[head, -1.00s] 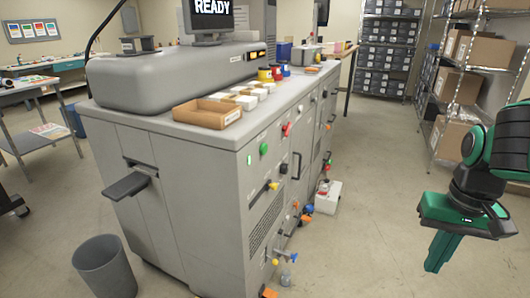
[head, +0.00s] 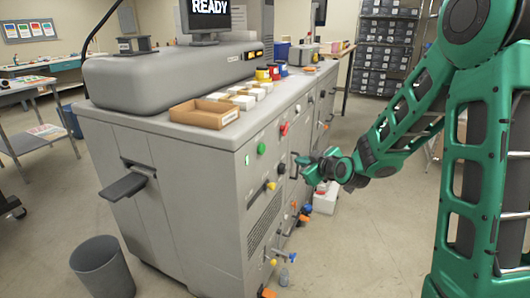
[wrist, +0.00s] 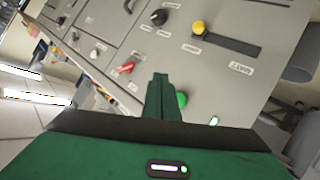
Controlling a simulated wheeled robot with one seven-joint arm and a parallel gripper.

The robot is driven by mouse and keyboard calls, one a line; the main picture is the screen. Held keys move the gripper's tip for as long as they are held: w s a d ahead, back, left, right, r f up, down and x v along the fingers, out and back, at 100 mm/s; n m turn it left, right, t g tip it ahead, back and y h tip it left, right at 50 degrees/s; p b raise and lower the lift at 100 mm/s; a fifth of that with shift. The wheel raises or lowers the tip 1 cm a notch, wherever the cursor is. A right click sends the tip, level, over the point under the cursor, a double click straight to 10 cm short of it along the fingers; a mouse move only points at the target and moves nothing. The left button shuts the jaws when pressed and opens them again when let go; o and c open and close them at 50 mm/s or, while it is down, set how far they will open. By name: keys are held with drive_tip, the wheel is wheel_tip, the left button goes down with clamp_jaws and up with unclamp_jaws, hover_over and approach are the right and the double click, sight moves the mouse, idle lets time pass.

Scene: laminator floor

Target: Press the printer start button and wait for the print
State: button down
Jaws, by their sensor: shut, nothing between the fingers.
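The grey printer (head: 190,170) fills the middle of the head view, and its screen (head: 210,12) reads READY. A round green button (head: 262,148) sits on its front panel below the top edge, with a small lit green lamp (head: 248,160) beside it. My gripper (head: 298,160) is shut and empty in front of the panel, to the right of the green button. In the wrist view the closed fingers (wrist: 158,84) point toward the panel, and the green button (wrist: 182,99) shows just right of them, partly hidden. Contact is not visible. The tray (head: 126,186) on the printer's left side looks empty.
A red knob (head: 284,129) and a yellow-handled control (head: 271,186) are near the green button. A cardboard tray (head: 206,112) and white blocks sit on top. A grey bin (head: 102,266) stands at front left. Floor to the right is open.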

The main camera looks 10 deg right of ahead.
sight(262, 149)
drive_tip(key=shift+w+a+r+t, duration=0.15)
drive_tip(key=shift+w+a+t, duration=0.1)
drive_tip(key=shift+w, duration=0.15)
drive_tip(key=shift+w+a+r+t, duration=0.15)
drive_tip(key=shift+w+a+t, duration=0.1)
drive_tip(key=shift+w, duration=0.15)
drive_tip(key=w+a, duration=0.5)
drive_tip(key=a, duration=0.2)
drive_tip(key=shift+w+a, duration=0.1)
drive_tip(key=shift+w, duration=0.05)
idle(2.0)
drive_tip(key=shift+w+a+r, duration=0.1)
drive_tip(key=shift+w+a, duration=0.05)
drive_tip(key=shift+a, duration=0.05)
drive_tip(key=shift+w+a, duration=0.35)
drive_tip(key=shift+a, duration=0.15)
idle(1.2)
drive_tip(key=shift+d, duration=0.1)
drive_tip(key=shift+s+d, duration=0.6)
drive_tip(key=shift+d, duration=0.1)
